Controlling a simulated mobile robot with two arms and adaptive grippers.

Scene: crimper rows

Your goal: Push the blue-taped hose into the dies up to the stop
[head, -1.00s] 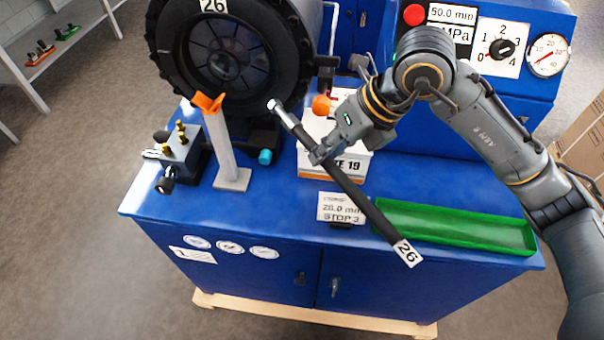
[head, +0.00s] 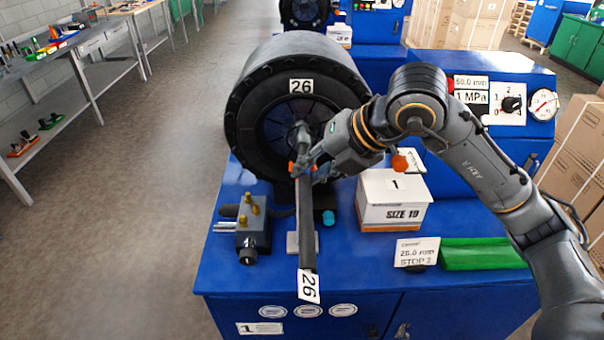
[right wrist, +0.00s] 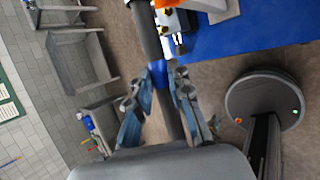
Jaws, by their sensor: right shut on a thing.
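The black hose (head: 307,225) has a white 26 tag (head: 309,286) at its near end. My right gripper (head: 312,172) is shut on its upper part in the head view. In the right wrist view, the hose (right wrist: 147,35) passes between the fingers, and a blue band (right wrist: 157,73) shows there. The hose's far end (head: 302,129) appears in front of the dies (head: 275,128) of the black crimper head (head: 245,120), tagged 26. Whether it is inside the dies I cannot tell. My left gripper is not in view.
An orange-topped support (head: 292,168) stands behind the hose, mostly hidden. A SIZE 19 box (head: 393,215) stands to the right, with a STOP 3 card (head: 416,252) and green tray (head: 480,254). A grey valve block (head: 253,225) sits at left.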

